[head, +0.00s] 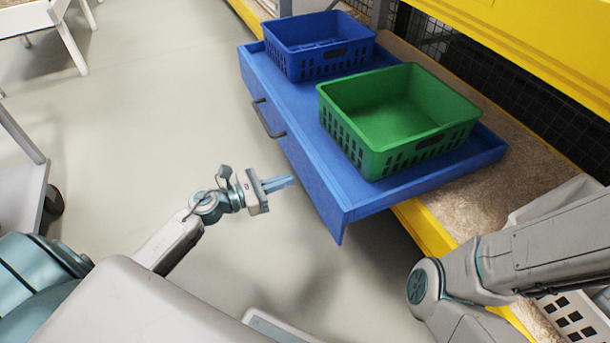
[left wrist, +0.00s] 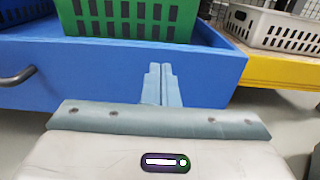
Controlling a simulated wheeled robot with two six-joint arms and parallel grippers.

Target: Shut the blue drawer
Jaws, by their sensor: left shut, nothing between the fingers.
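The blue drawer (head: 318,180) stands pulled out from the yellow-edged shelf, with a dark handle (head: 268,120) on its front. A blue basket (head: 318,48) and a green basket (head: 398,118) sit in it. My left gripper (head: 288,182) is shut and empty, its fingers pointing at the drawer front near its right end. In the left wrist view the shut fingers (left wrist: 162,85) overlap the blue drawer front (left wrist: 115,72), with the handle (left wrist: 18,78) to the left. I cannot tell whether the fingertips touch the front. My right gripper is out of view; only my right arm shows.
The yellow shelf edge (head: 425,228) and its brown board (head: 450,212) lie behind and right of the drawer. A white basket (left wrist: 272,28) stands on the shelf at the right. The floor (head: 160,100) left of the drawer is clear.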

